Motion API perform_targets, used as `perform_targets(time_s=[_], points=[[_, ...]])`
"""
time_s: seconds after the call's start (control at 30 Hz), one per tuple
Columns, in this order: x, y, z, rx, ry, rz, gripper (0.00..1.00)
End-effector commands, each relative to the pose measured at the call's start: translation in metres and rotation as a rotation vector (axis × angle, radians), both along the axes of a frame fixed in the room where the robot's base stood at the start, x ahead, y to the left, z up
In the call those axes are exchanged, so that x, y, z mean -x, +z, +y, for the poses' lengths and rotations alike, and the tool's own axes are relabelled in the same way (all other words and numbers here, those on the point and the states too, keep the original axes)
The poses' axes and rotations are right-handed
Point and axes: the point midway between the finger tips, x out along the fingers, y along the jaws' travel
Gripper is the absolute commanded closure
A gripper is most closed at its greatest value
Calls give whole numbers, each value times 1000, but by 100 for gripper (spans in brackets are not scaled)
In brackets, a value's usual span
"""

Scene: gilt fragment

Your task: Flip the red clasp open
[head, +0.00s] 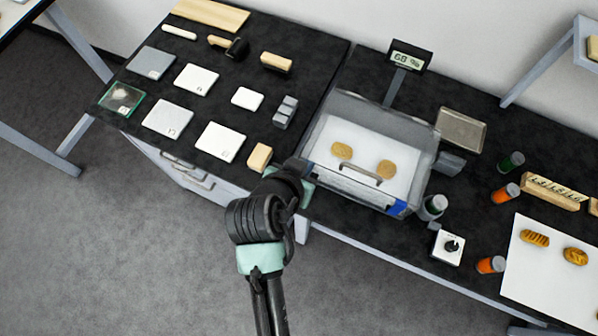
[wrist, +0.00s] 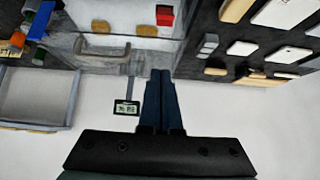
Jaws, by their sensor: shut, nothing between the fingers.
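The clear display case (head: 369,112) stands on the black bench in the head view, with a metal handle (head: 362,172) at its front and two gilt pieces on a white base inside. The red clasp (wrist: 165,17) is a small red block by the case (wrist: 112,45) near the top of the wrist view. In the head view my arm appears to hide it. A blue clasp (head: 398,207) is at the case's front right corner. My gripper (wrist: 159,74) is shut and empty, apart from the red clasp in the wrist picture. The head view does not show its fingertips clearly.
A digital display (head: 408,56) stands behind the case on a post. White tiles (head: 220,141) and a tan block (head: 259,157) lie to the left. Jars (head: 433,207) and a knob box (head: 448,247) stand to the right. Open floor lies in front of the bench.

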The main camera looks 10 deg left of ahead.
Motion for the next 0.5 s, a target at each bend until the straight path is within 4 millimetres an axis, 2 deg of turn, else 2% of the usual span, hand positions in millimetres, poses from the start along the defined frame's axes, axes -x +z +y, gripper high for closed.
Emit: perform_targets(time_s=[0.2, 0.5], points=[[22, 15, 7, -1, 1, 0, 100], [29, 22, 9, -1, -1, 1, 100]])
